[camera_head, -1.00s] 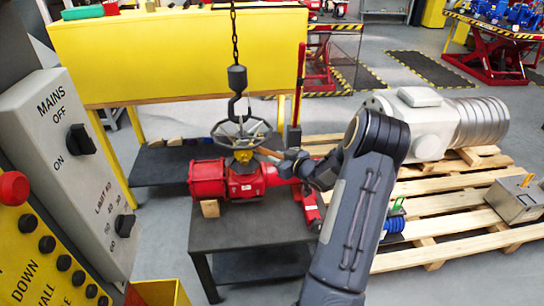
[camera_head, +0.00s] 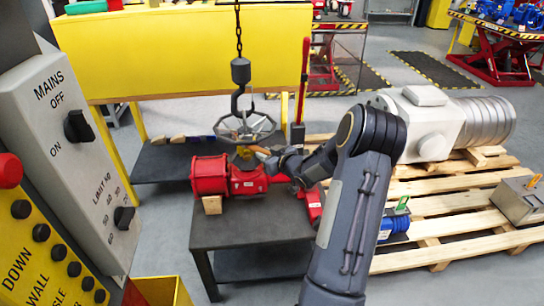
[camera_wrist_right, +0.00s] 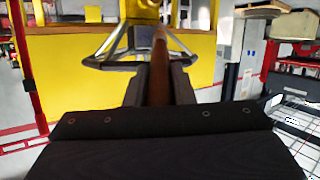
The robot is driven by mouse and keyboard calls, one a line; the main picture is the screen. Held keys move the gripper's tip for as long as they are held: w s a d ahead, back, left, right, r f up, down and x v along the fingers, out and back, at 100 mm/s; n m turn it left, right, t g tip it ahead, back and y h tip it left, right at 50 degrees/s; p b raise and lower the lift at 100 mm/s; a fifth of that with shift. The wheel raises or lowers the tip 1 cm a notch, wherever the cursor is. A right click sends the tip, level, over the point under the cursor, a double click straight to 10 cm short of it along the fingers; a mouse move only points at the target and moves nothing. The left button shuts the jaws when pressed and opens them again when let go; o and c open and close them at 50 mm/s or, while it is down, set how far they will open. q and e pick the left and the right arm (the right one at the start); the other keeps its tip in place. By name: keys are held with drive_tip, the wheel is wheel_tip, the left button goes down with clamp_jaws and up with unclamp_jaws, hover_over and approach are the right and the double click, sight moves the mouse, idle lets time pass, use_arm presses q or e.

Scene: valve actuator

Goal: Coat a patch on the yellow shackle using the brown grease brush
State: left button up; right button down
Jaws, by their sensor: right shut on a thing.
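The yellow shackle (camera_head: 243,153) shows small just under the grey handwheel (camera_head: 245,128), above the red valve actuator (camera_head: 215,177). A yellow piece (camera_wrist_right: 143,9) at the top of the right wrist view looks like the shackle, cut by the frame edge. My right gripper (camera_head: 284,163) is beside it on the right, shut on the brown grease brush (camera_wrist_right: 160,72). The brush points ahead from between the fingers toward the handwheel and yellow piece. Its tip is small and partly hidden, so I cannot tell whether it touches the shackle. My left gripper is out of view.
A black hook (camera_head: 240,97) hangs on a chain over the handwheel. The actuator stands on a dark table (camera_head: 235,228). A control panel (camera_head: 65,130) fills the left side. A wooden pallet (camera_head: 450,225) with a large grey motor (camera_head: 440,120) stands at right.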

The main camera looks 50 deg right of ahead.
drive_tip(key=shift+w+a+r, duration=0.15)
drive_tip(key=shift+w+a, duration=0.15)
drive_tip(key=shift+w, duration=0.05)
drive_tip(key=shift+a+r, duration=0.15)
drive_tip(key=shift+s+d+r+p, duration=0.2)
drive_tip(key=shift+s+d+p, duration=0.4)
drive_tip(key=shift+d, duration=0.2)
drive_tip(key=shift+s+d+p, duration=0.9)
drive_tip(key=shift+s+d, duration=0.6)
drive_tip(key=shift+d, duration=0.15)
drive_tip(key=w+a+b, duration=0.1)
drive_tip(key=a, duration=0.1)
drive_tip(key=w+a+b, duration=0.1)
drive_tip(key=w+a, duration=0.1)
drive_tip(key=shift+w+f+b, duration=0.3)
drive_tip(key=shift+f+b, duration=0.05)
drive_tip(key=shift+f, duration=0.05)
drive_tip(key=shift+w+a+r, duration=0.2)
drive_tip(key=shift+w+a, duration=0.2)
